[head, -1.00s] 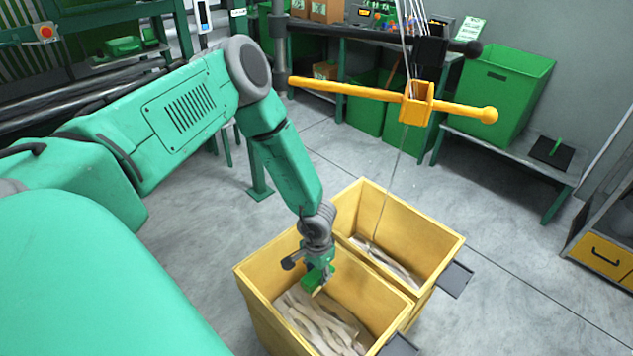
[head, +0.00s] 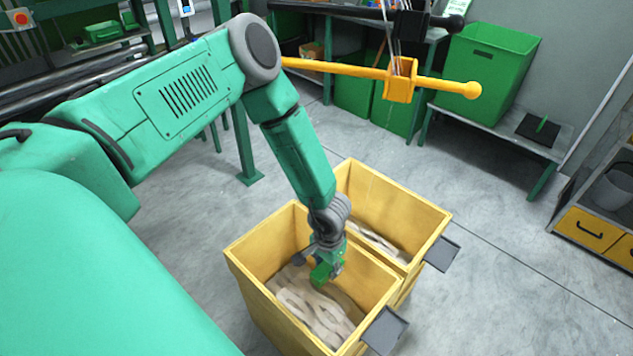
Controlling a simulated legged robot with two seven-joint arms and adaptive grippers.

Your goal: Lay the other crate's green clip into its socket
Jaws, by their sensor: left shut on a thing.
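My left gripper (head: 328,268) reaches down over the near yellow crate (head: 250,290), at its inner side. It is shut on a small green clip (head: 321,274), partly covered by the fingers. Pale webbing (head: 305,305) lies in loose folds in the near crate. The far yellow crate (head: 425,212) stands right behind it and also holds pale webbing (head: 378,240). A dark flat plate juts from the right end of each crate, one on the near crate (head: 386,330) and one on the far crate (head: 443,253). I cannot make out a socket. My right gripper is out of view.
A yellow bar with a block (head: 400,80) hangs above and behind the crates. A bench at the back right holds a green bin (head: 490,65) and a black plate with a green piece (head: 543,127). The floor right of the crates is clear.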

